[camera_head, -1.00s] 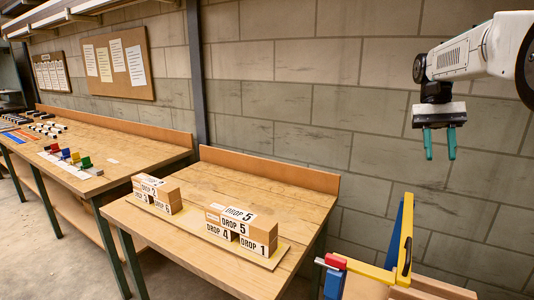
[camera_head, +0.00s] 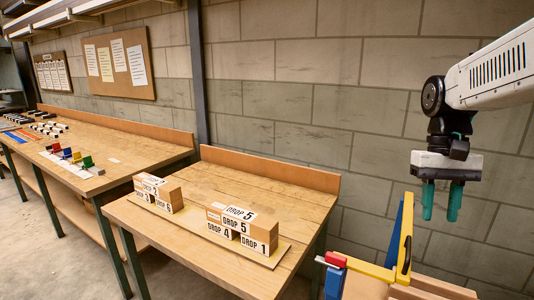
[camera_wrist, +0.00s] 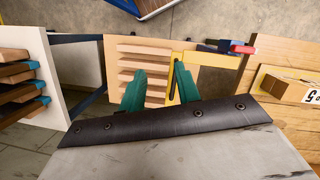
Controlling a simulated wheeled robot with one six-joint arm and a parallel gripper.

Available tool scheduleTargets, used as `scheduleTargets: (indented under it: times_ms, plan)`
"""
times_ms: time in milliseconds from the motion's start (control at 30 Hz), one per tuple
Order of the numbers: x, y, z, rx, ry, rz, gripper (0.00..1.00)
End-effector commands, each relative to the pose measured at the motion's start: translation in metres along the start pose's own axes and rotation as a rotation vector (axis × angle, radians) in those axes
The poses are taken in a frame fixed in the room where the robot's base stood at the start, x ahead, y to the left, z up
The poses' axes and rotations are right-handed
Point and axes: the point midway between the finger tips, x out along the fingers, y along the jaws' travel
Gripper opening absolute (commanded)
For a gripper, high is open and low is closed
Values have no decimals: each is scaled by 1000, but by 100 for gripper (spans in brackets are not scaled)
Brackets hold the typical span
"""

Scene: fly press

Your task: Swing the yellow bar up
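Yellow parts show at the lower right of the head view: a tall slanting piece (camera_head: 406,230) beside a blue upright, and a low piece (camera_head: 370,269) running left to a red block. I cannot tell for sure which is the bar to swing. A dark handle-like part (camera_head: 405,258) sits on the tall piece. In the wrist view a yellow L-shaped piece (camera_wrist: 205,59) lies past the fingers. My gripper (camera_head: 441,203) is open and empty, teal fingers apart and pointing down. It is above and right of the tall yellow piece; the wrist view also shows the gripper (camera_wrist: 160,72).
A red block (camera_head: 335,260) and a blue block (camera_head: 334,284) are at the low yellow piece's left end. A wooden table (camera_head: 190,238) with labelled "DROP" boxes (camera_head: 240,228) stands to the left. A block wall (camera_head: 300,110) is behind.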

Motion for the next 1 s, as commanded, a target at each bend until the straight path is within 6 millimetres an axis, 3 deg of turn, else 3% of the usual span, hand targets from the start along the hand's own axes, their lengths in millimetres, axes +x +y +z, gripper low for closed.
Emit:
scheduleTargets:
  times_ms: [33,200,400,500,633,767,1000]
  plan:
    - [8,-5,22,-23,37,-1,33]
    - [41,-16,81,-95,147,-4,33]
    - [81,-23,139,-161,260,-9,33]
    - [92,-24,158,-182,297,-11,33]
    - [92,-25,171,-202,341,-14,33]
    - [87,-26,174,-211,368,-16,0]
    - [87,-24,172,-196,363,-16,0]
